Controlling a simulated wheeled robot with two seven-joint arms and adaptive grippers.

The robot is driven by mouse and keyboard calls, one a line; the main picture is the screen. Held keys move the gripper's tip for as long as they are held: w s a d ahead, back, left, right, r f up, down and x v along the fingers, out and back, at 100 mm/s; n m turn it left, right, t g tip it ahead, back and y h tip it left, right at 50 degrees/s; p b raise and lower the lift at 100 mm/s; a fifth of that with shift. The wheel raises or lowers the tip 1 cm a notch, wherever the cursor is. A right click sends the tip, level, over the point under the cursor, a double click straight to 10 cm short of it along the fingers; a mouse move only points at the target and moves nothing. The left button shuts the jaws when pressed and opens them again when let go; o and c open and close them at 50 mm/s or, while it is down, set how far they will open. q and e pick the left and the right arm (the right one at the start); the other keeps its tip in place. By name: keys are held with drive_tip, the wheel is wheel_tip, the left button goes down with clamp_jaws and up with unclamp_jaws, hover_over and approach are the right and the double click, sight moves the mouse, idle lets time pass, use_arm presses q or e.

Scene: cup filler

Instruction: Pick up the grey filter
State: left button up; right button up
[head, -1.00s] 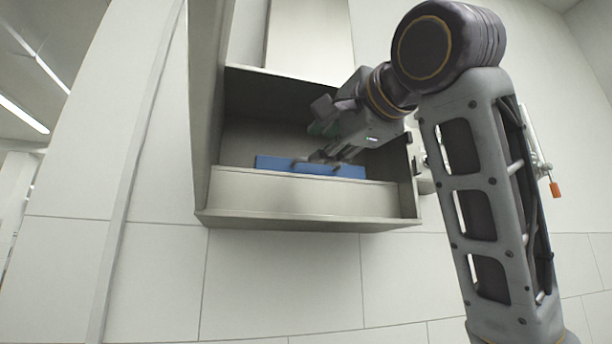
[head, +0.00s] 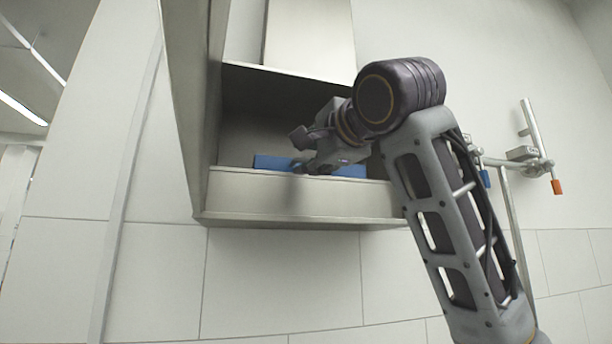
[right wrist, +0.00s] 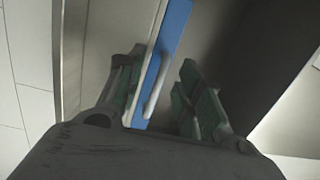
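A long blue piece (head: 275,162) lies inside the open metal box in the head view, partly behind my right gripper. It also shows in the right wrist view (right wrist: 172,38), running between my fingers. A small, pale grey, rod-like part (right wrist: 154,90) lies along it there. I cannot tell whether this is the grey filter, and no other grey filter can be made out. My right gripper (head: 300,153) is inside the box opening just above the blue piece. Its green-padded fingers (right wrist: 158,72) are apart on either side of the blue piece. My left gripper is out of view.
The metal box (head: 300,193) has a raised front lip and a tall left side wall (head: 192,95). A metal stand with clamps (head: 530,155) stands to the right, behind my right arm. The tiled wall below the box is clear.

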sight(301, 158)
drive_tip(key=shift+w, duration=0.1)
drive_tip(key=shift+w+a+r+p, duration=0.2)
drive_tip(key=shift+w+a+p, duration=0.05)
drive_tip(key=shift+w+p, duration=0.2)
drive_tip(key=shift+w+a+r+p, duration=0.15)
drive_tip(key=shift+w+a+p, duration=0.15)
drive_tip(key=shift+w, duration=0.1)
drive_tip(key=shift+p+x, duration=0.8)
drive_tip(key=shift+x, duration=0.4)
drive_tip(key=shift+r, duration=0.1)
clamp_jaws()
